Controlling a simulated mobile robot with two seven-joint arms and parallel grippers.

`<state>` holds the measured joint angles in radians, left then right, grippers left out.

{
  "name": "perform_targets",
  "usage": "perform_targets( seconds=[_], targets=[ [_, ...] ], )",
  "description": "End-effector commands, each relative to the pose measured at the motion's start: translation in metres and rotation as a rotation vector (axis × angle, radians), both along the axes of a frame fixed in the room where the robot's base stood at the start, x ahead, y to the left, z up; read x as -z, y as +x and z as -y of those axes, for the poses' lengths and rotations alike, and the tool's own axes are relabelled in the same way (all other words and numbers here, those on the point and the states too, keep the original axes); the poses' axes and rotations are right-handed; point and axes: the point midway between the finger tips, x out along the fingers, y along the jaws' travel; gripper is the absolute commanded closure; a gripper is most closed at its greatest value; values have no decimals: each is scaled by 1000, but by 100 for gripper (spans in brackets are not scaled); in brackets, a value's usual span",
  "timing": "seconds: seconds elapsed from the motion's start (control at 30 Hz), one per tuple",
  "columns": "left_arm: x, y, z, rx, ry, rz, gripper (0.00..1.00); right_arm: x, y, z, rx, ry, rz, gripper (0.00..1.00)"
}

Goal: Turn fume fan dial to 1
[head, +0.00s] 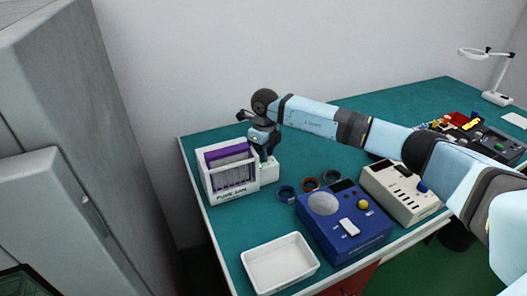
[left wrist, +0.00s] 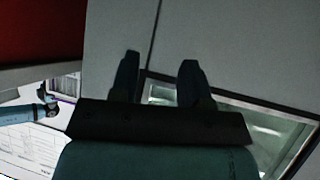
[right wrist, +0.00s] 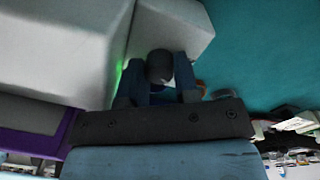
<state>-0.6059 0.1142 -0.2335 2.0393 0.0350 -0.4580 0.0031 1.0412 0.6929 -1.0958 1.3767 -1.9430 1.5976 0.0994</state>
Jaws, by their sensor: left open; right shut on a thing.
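The fume fan (head: 231,170) is a white box with a purple filter panel and the label "FUME FAN" on its front. It stands at the far left corner of the green table. A lower white block (head: 269,171) joins its right side. My right gripper (head: 264,155) points down over this block. In the right wrist view its fingers are shut on a dark round dial (right wrist: 160,66), with a green glow beside it. The dial's marks cannot be read. My left gripper (left wrist: 157,82) is open and empty, away from the table, near grey panels.
A white tray (head: 280,264) lies at the table's front left. A blue box (head: 345,222) with a yellow knob and a cream box (head: 400,192) stand to the right. Several rings (head: 310,184) lie between. A grey cabinet (head: 60,150) stands left of the table (head: 215,235).

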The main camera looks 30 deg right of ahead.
Motion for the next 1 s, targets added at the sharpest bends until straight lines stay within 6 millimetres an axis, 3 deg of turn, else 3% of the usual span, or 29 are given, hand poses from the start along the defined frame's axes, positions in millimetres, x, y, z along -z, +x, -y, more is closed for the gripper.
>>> perform_targets(
  seconds=[0.57, 0.6, 0.7, 1.0],
  targets=[
    [2, -2, -5, 11, 16, -2, 57, 0, 0, 0, 39, 0, 0, 95],
    [2, -2, -5, 10, 15, -3, 57, 0, 0, 0, 39, 0, 0, 69],
    [2, -2, -4, 9, 14, -3, 57, 0, 0, 0, 38, 0, 0, 46],
    [1, -1, -1, 2, 4, -4, 57, 0, -1, -2, 34, 3, -1, 46]
  ],
)
